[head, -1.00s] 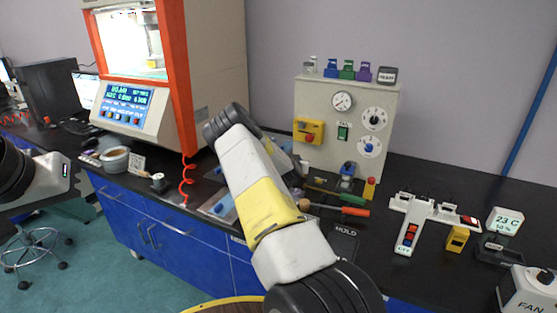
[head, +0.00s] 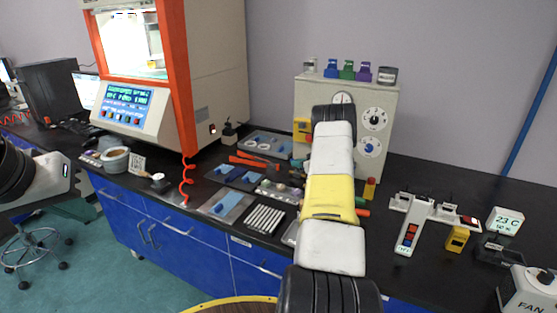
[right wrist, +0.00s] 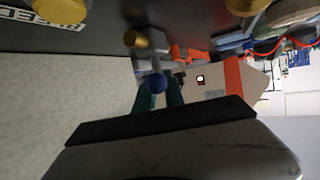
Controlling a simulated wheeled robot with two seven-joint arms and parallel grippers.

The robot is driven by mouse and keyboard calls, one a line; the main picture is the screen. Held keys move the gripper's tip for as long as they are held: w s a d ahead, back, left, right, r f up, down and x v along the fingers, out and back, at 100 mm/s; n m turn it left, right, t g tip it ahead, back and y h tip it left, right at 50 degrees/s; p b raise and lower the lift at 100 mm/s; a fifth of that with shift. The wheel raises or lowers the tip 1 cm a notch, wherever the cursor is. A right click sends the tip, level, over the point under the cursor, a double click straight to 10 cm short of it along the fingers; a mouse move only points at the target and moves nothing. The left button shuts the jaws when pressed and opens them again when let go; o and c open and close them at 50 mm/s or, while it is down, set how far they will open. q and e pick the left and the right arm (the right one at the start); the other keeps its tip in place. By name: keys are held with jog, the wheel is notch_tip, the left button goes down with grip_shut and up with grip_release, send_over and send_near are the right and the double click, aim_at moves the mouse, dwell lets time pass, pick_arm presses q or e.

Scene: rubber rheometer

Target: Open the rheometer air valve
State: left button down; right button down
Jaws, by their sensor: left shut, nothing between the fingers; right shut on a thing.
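The air valve shows in the right wrist view as a small grey body with a brass fitting (right wrist: 136,39) and a round blue knob (right wrist: 157,84). It stands close to the beige control cabinet (head: 388,100). My right gripper (right wrist: 159,92) is shut on the blue knob, one teal finger on each side. In the head view my right forearm hides the valve and the right gripper. The rheometer (head: 178,80), orange and white with a lit chamber, stands to the left. My left gripper (head: 72,178) is shut and empty at the left edge, away from the valve.
The black bench holds a tray of metal bars (head: 264,219), blue pads (head: 225,203) and a red coiled hose (head: 187,180). A white power strip (head: 425,212) lies further right. The bench's front right middle is fairly clear.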

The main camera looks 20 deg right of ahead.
jog(key=shift+w+a+n+g+y, duration=0.15)
jog(key=shift+n+g+y, duration=0.15)
jog(key=shift+n+y, duration=0.65)
jog(key=shift+a, duration=0.1)
jog(key=c, duration=1.5)
grip_release()
jog(key=shift+w, duration=0.1)
jog(key=v, duration=0.8)
jog(key=shift+w, duration=0.1)
jog(key=shift+f, duration=0.1)
